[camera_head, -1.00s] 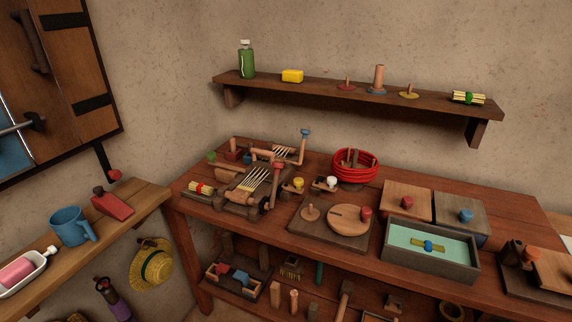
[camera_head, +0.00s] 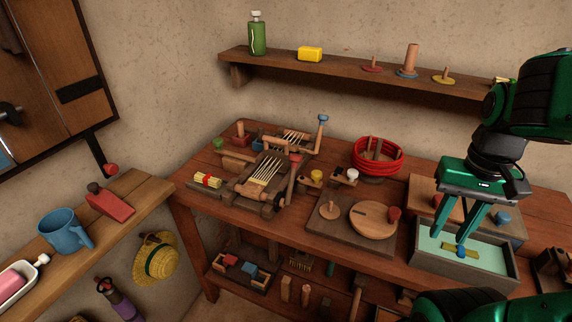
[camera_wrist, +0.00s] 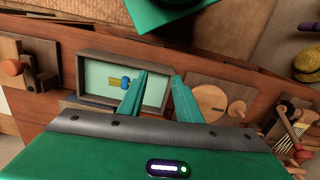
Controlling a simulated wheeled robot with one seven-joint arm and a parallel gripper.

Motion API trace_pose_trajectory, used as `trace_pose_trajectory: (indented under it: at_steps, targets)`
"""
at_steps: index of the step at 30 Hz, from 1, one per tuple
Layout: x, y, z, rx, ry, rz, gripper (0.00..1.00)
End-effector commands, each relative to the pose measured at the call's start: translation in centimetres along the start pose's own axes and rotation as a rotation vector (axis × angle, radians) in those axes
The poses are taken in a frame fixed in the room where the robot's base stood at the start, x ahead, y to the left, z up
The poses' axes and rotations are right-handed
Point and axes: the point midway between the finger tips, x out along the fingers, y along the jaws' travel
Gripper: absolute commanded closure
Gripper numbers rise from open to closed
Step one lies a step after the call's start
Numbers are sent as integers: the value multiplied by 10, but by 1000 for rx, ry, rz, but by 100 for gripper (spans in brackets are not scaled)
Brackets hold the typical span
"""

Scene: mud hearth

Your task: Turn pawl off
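I cannot tell for certain which part is the pawl. A wooden roller frame (camera_head: 262,185) with pale prongs and a red-topped crank stands on the bench's left half; a similar frame (camera_head: 290,140) with a blue-topped crank is behind it. Beside them are a yellow-knobbed block (camera_head: 315,177) and a white-knobbed block (camera_head: 348,178). My gripper (camera_head: 450,247) is open and empty, pointing down over the grey tray (camera_head: 463,268) at the bench's right. In the wrist view my gripper (camera_wrist: 160,76) has its fingers apart, by the tray's blue-and-yellow piece (camera_wrist: 124,83).
A round wooden disc (camera_head: 372,221) with a red knob lies on a board left of my gripper. A red coil (camera_head: 378,158) stands behind it. A shelf (camera_head: 350,76) with a green bottle (camera_head: 257,35) runs along the wall. A side table (camera_head: 135,190) is at left.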

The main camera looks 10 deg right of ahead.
Motion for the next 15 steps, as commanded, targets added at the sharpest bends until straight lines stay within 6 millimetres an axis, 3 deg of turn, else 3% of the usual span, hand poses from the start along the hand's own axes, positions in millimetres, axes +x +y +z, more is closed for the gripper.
trace_pose_trajectory:
  at_steps: [10, 12, 15]
  targets:
    - [0, 0, 0, 1, 0, 0, 69]
    - [0, 0, 0, -2, 1, 0, 55]
    - [-8, 0, 2, -47, 23, -8, 55]
